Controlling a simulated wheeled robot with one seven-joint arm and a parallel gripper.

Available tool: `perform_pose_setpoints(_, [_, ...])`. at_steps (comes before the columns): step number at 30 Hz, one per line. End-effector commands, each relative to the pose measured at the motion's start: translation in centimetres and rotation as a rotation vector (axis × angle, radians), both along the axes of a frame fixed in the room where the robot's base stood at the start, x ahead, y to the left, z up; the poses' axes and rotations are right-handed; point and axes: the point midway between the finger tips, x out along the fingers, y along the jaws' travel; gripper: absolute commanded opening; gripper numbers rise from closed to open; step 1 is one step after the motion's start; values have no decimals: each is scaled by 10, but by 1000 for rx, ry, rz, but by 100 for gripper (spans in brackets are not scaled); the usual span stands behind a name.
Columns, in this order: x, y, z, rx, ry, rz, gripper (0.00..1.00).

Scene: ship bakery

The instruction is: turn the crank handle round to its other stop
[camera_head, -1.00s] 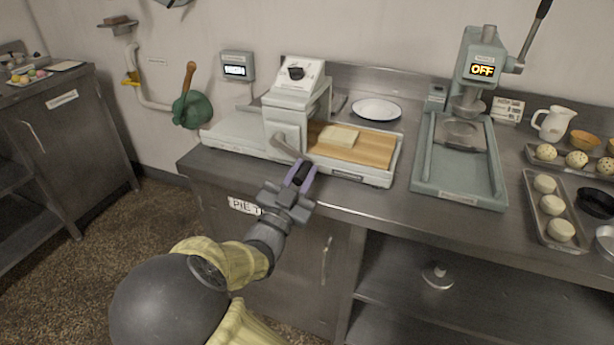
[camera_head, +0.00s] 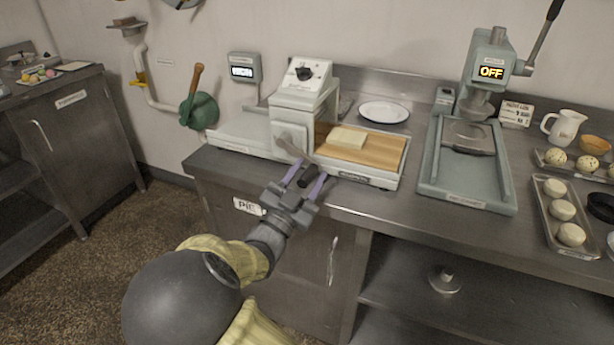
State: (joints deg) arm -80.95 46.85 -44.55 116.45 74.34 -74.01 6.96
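The crank handle belongs to the pale grey dough sheeter (camera_head: 305,105) on the steel counter. Its grey crank arm (camera_head: 290,149) slopes down to the right from the machine's front, ending in a dark grip (camera_head: 308,177) over the counter's front edge. My gripper (camera_head: 305,180) reaches up from below with its two purple fingers spread, one on each side of the dark grip. A gap shows between the grip and the fingers, so it looks open around the grip. Whether a finger touches the grip cannot be told.
A slab of dough (camera_head: 347,138) lies on the sheeter's wooden board (camera_head: 385,153). A white plate (camera_head: 384,112) is behind it. A green press (camera_head: 465,190) reading OFF stands to the right, then trays of dough balls (camera_head: 561,212). Floor is free at the left.

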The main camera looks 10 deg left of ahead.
Motion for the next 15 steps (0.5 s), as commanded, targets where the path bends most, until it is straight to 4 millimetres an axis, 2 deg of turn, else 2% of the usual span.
perform_pose_setpoints(8, [-11, 5, -5, 0, 2, 3, 43])
perform_pose_setpoints(15, [-48, 19, -20, -1, 2, 4, 43])
